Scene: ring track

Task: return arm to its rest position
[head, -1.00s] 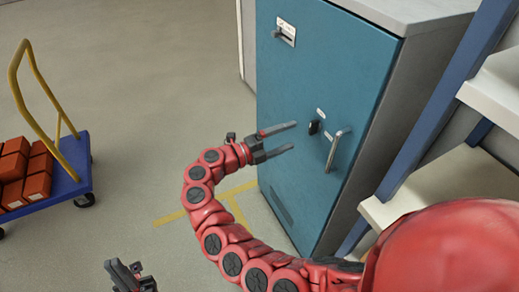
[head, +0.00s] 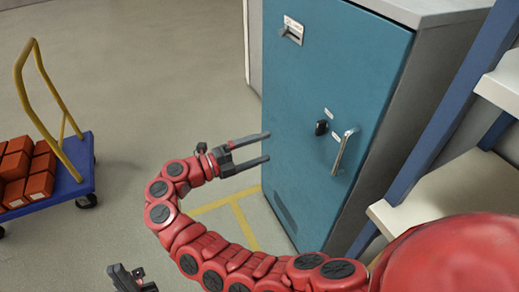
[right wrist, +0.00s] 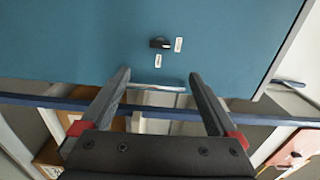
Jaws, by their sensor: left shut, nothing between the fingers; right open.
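My right arm (head: 215,255) is red and segmented and curves up from the lower right in the head view. Its gripper (head: 267,147) is open and empty, with its fingers pointing right toward the blue cabinet door (head: 350,75), apart from the black knob and the metal handle. The right wrist view shows the two open fingers (right wrist: 157,85) with the door, the black knob (right wrist: 160,43) and the handle (right wrist: 156,86) beyond them. My left gripper (head: 115,268) shows only in part at the bottom edge of the head view, shut and empty.
A blue cart (head: 75,185) with a yellow push bar and orange-red boxes (head: 40,186) stands at the left. A shelf rack with blue posts (head: 440,110) stands right of the cabinet. Grey floor (head: 150,70) between cart and cabinet is clear.

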